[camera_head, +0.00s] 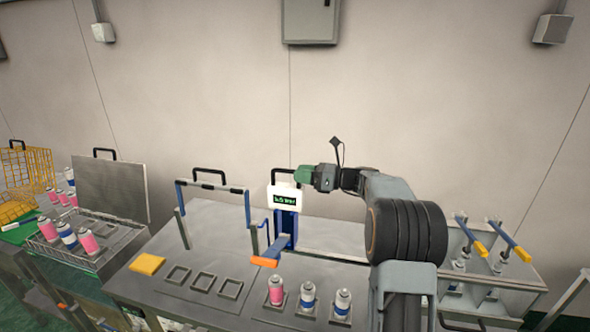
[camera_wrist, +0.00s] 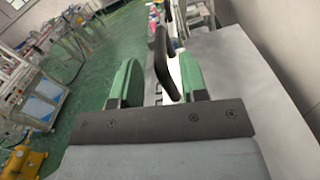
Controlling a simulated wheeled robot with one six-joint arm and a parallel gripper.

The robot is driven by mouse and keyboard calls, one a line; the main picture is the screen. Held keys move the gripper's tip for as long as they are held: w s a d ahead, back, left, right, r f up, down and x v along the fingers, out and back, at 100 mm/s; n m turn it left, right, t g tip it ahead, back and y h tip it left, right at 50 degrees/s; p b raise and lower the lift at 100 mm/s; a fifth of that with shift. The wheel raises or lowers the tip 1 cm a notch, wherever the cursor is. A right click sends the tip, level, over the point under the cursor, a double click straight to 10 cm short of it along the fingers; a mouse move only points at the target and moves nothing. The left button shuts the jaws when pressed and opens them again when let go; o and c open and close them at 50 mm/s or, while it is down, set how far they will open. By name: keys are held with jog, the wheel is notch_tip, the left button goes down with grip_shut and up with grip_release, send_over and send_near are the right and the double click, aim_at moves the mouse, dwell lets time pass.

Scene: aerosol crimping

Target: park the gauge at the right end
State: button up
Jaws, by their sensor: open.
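The gauge (camera_head: 284,197) is a white box with a small dark display with green text. My gripper (camera_head: 301,174) reaches in from the right, at the gauge's handle. In the wrist view the two green fingers of my gripper (camera_wrist: 158,84) are apart, with a black handle (camera_wrist: 164,62) between them, closer to the right finger. Contact cannot be told. A pale rail (camera_head: 335,256) runs right from the carriage and passes behind my arm.
Spray cans (camera_head: 308,294) stand in holders on the bench front, beside empty square holders (camera_head: 203,284) and a yellow block (camera_head: 147,264). A black-and-blue frame (camera_head: 214,186) stands left of the gauge. Orange-handled levers (camera_head: 480,249) stand at the right. My arm hides part of the bench.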

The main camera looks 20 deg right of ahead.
jog(key=shift+x, duration=1.3)
jog(key=shift+c, duration=0.3)
jog(key=shift+f, duration=0.1)
grip_shut()
